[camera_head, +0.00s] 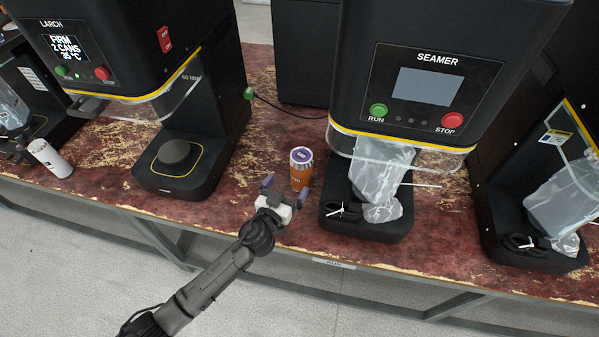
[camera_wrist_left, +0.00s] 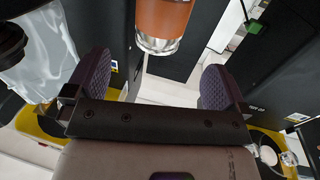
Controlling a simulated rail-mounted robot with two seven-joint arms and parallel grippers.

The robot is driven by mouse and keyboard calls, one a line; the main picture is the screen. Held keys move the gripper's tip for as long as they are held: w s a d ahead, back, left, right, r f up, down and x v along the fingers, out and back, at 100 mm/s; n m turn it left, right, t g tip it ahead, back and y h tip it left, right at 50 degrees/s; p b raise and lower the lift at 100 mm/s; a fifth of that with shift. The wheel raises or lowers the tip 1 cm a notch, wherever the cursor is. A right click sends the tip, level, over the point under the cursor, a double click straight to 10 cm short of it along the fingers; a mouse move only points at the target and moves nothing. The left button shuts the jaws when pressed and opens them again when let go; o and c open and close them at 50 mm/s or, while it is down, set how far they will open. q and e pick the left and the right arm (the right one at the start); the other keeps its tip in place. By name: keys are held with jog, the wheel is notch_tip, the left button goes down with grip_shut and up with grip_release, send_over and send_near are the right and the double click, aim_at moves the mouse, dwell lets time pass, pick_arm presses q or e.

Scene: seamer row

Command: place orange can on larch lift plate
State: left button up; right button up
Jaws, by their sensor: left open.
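The orange can (camera_head: 300,172) stands upright on the bench between the Larch seamer and the middle seamer, with a purple-and-white lid on top. My left gripper (camera_head: 282,190) is open just in front of the can, its two fingers apart and nothing between them. In the left wrist view the can (camera_wrist_left: 163,22) shows beyond the fingertips, partly cut off by the top edge. The Larch lift plate (camera_head: 174,153) is a dark round disc on the base of the Larch machine, left of the can, and it looks bare. My right gripper does not show.
The Larch seamer (camera_head: 120,45) has a clear guard above its plate. The middle seamer (camera_head: 425,80) has a plastic bag and coiled cable on its base, close right of the can. Bare bench (camera_head: 235,185) lies between plate and can.

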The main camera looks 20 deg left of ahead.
aim_at(297, 170)
pick_arm(q)
jog(key=w, duration=0.4)
jog(key=shift+w+d, duration=0.1)
jog(key=shift+w, duration=0.05)
jog(key=shift+w+d+b, duration=0.2)
jog(key=shift+w+b, duration=0.65)
jog(key=shift+w, duration=2.2)
jog(key=shift+c, duration=0.3)
